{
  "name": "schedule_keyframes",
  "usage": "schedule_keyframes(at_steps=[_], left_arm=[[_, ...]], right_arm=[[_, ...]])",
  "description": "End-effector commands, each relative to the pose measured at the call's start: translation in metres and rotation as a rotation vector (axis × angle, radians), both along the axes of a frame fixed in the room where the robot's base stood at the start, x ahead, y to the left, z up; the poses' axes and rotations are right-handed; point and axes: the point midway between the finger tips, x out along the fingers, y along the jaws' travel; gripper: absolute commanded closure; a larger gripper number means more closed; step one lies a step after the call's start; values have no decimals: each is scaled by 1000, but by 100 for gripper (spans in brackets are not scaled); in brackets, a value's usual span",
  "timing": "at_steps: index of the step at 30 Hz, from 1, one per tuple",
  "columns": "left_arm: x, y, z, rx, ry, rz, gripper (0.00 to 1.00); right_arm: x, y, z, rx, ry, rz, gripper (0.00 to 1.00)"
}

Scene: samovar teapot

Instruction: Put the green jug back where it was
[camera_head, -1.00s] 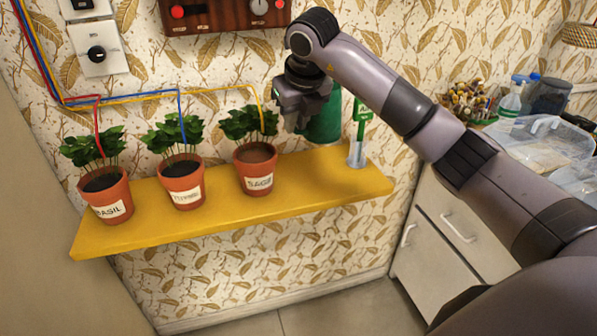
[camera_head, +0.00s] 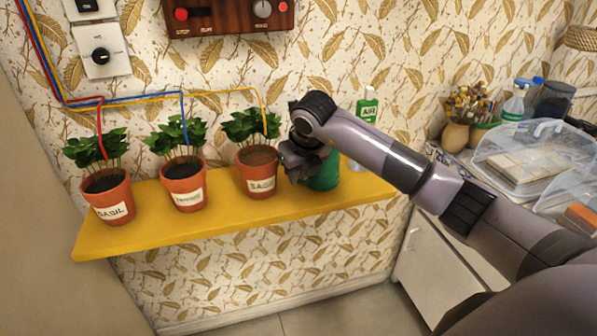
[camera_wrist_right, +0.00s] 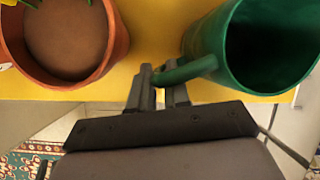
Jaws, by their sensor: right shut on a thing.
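The green jug (camera_head: 324,174) is at the yellow shelf (camera_head: 225,220), right of the rightmost plant pot and partly hidden behind my right gripper (camera_head: 298,166) and wrist. Its base looks level with the shelf top; I cannot tell whether it touches. In the right wrist view, my right gripper (camera_wrist_right: 160,84) is shut on the handle of the jug (camera_wrist_right: 207,42). The jug is upright and its inside looks dark. My left gripper is not in view.
A terracotta pot (camera_head: 258,178) stands just left of the jug. Two more potted plants (camera_head: 184,188) (camera_head: 108,200) stand further left. A green-labelled bottle (camera_head: 367,107) stands behind my arm on the right. A counter with clear boxes (camera_head: 520,150) is further right.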

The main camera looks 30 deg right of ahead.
Motion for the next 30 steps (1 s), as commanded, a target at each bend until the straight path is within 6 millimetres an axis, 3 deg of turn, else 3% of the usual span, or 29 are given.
schedule_keyframes(at_steps=[6, 7, 9, 20, 23, 30], left_arm=[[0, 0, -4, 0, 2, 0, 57], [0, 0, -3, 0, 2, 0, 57], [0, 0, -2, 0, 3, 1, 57], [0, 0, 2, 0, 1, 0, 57], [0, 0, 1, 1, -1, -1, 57], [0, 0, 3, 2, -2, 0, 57]], right_arm=[[0, 0, -3, -1, -2, 1, 100], [0, 0, -3, 1, 1, 1, 74], [0, 0, -3, 0, 1, 0, 58], [0, 0, 2, 1, 0, 0, 58], [-5, 1, 13, 1, -2, 2, 58], [-26, 6, 61, -1, -5, 2, 58]])
